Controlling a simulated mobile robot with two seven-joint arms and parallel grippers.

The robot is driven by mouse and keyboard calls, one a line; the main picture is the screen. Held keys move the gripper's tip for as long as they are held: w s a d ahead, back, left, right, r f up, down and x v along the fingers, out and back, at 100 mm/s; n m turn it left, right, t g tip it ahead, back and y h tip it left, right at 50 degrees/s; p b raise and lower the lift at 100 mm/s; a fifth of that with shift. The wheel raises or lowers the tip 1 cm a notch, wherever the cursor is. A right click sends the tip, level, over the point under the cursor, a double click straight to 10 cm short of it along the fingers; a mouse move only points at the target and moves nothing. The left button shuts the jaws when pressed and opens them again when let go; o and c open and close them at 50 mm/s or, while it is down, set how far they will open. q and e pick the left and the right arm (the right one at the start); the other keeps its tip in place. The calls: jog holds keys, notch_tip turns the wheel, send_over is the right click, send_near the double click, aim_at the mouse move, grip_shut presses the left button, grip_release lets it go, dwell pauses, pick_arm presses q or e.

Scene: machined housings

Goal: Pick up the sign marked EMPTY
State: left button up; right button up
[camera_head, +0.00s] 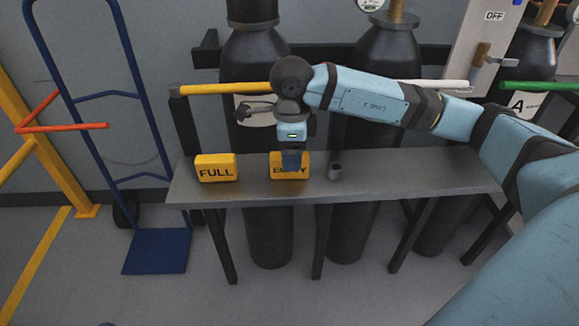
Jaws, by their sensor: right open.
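The yellow sign marked EMPTY (276,173) stands on the grey bench, right of the yellow sign marked FULL (215,169). My right gripper (291,165) points down at the EMPTY sign and covers the middle of its lettering. It is open. The frame does not show whether its fingers touch the sign or are just in front of or above it. My left gripper is not in view.
A blue hand truck (157,251) stands at left. The bench's right part is clear.

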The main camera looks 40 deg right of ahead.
aim_at(277, 172)
jog(key=f, duration=0.1)
jog(key=f+b, duration=0.1)
jog(key=f, duration=0.2)
jog(key=shift+s+d, duration=0.15)
jog(key=shift+d, duration=0.15)
jog(key=shift+f+b, duration=0.3)
jog(key=shift+f, duration=0.15)
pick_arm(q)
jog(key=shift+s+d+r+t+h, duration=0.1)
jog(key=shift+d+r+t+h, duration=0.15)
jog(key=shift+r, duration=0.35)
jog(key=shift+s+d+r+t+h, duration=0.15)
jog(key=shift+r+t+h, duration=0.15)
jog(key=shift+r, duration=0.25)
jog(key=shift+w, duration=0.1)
pick_arm(e)
jog(key=shift+c, duration=0.4)
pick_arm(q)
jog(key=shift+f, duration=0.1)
pick_arm(e)
jog(key=c, duration=0.9)
jog(key=shift+r, duration=0.1)
jog(key=shift+c, duration=0.2)
